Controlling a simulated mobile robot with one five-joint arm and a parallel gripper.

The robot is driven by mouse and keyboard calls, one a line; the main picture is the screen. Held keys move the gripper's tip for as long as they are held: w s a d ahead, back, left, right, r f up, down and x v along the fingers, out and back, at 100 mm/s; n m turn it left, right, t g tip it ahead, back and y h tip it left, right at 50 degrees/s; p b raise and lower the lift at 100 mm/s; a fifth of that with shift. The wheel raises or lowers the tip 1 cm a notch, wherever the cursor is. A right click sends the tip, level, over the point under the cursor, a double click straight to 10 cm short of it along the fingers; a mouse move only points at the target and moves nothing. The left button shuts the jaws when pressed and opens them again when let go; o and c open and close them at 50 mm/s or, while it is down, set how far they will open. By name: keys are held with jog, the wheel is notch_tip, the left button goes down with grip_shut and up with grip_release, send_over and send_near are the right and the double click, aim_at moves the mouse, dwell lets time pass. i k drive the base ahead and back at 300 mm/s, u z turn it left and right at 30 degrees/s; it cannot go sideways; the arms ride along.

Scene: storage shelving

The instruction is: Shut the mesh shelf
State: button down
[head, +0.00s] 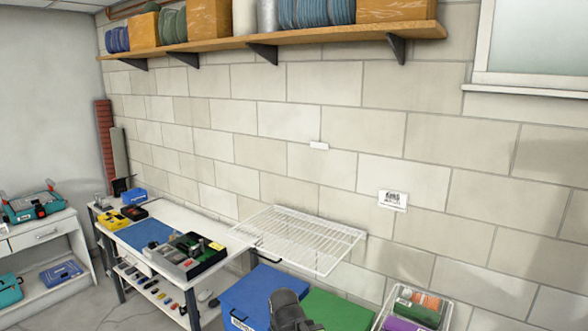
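The mesh shelf (300,237) is a white wire rack in the middle of the head view. It sticks out from the block wall, roughly level, with its back edge at the wall and its front edge out over the floor area. Nothing lies on it. My gripper (289,312) is a dark grey shape at the bottom edge, below the shelf's front edge and apart from it in the picture. Its fingers are not clearly seen, so I cannot tell whether it is open.
A blue bin (258,292) and a green lid (338,311) sit below the shelf. A workbench (207,222) with a tool tray (186,254) stands left. A white basket (418,306) is at right.

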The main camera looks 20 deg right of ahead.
aim_at(255, 247)
jog(key=u, duration=0.55)
jog(key=i, duration=1.05)
jog(key=u, duration=0.25)
